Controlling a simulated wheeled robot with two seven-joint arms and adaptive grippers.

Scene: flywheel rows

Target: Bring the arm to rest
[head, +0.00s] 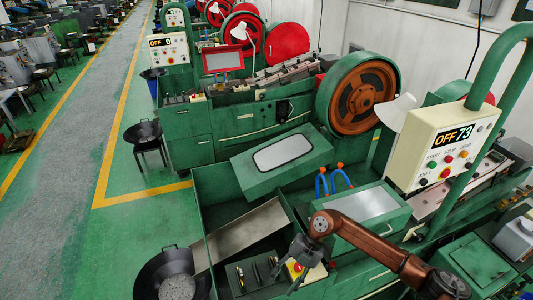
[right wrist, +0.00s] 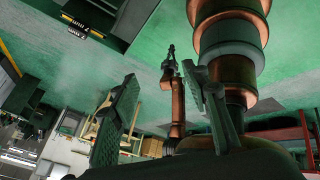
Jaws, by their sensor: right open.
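My right arm comes in from the lower right of the head view. Its gripper (head: 294,277) is above the front of the nearest green machine, beside the small control box with a red button (head: 298,268). In the right wrist view the two dark fingers of this gripper (right wrist: 160,78) stand apart with nothing between them. My left gripper is not in the head view. A small dark gripper on a copper arm (right wrist: 176,108), which looks like my left one, shows far off between the fingers; its jaws are too small to read.
A cream control panel reading "OFF 73" (head: 440,150) hangs from a green post at the right. A sloping metal chute (head: 240,235) leads to a black pan (head: 172,275). A red-brown flywheel (head: 362,97) stands behind.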

